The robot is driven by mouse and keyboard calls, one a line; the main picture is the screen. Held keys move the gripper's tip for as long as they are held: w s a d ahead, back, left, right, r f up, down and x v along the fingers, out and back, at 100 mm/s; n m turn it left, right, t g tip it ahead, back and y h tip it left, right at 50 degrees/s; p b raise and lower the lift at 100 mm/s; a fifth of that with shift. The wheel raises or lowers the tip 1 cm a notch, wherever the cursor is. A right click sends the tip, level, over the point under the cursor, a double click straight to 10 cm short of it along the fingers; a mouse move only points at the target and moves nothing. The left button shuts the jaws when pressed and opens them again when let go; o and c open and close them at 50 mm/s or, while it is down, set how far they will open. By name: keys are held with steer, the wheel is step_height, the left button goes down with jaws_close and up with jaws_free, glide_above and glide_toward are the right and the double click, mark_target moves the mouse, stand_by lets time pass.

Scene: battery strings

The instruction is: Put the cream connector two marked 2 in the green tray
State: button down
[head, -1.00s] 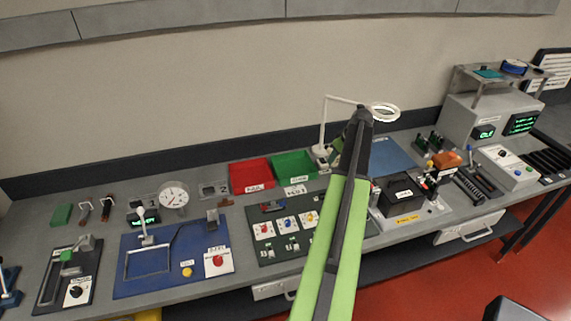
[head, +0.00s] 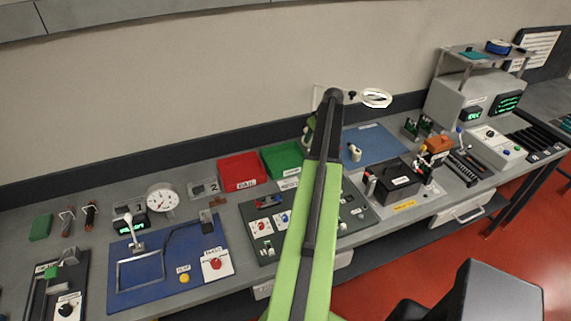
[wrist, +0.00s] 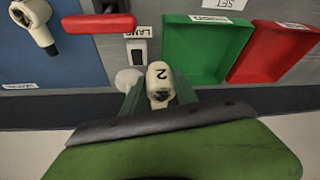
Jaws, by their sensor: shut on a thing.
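The cream connector marked 2 (wrist: 160,82) is between the dark green fingers of my gripper (wrist: 158,92) in the wrist view, and the gripper is shut on it. The "2" faces the camera. The green tray (wrist: 205,50) lies to the right of the held connector in the wrist view, apart from it, and its visible floor is empty. The green tray also shows in the head view (head: 282,158), left of my arm's end. In the head view my arm hides the held connector and most of the gripper.
A red tray (head: 240,170) stands beside the green one. A second cream connector (head: 355,152) lies on the blue mat (head: 375,142). A white ring lamp (head: 376,98) stands behind my arm's end. A black box (head: 398,180) and a switch board (head: 265,225) are nearer the front.

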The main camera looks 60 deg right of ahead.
steer(key=w+a+f+b, duration=0.2)
steer(key=w, duration=0.1)
steer(key=w+a+f+b, duration=0.2)
steer(key=w, duration=0.1)
steer(key=w+a+f+b, duration=0.2)
steer(key=w+f, duration=0.1)
steer(key=shift+w+a, duration=0.1)
steer(key=shift+w, duration=0.1)
step_height(320, 180, down, 4)
steer(key=b, duration=0.5)
steer(key=shift+f, duration=0.2)
steer(key=shift+r+p, duration=0.3)
steer(key=shift+p, duration=0.05)
steer(key=shift+f, duration=0.25)
steer(key=c, duration=0.9)
jaws_free()
steer(key=shift+r, duration=0.1)
steer(key=shift+c, duration=0.2)
steer(key=p+v, duration=1.1)
steer(key=v, duration=0.1)
steer(key=shift+r, duration=0.15)
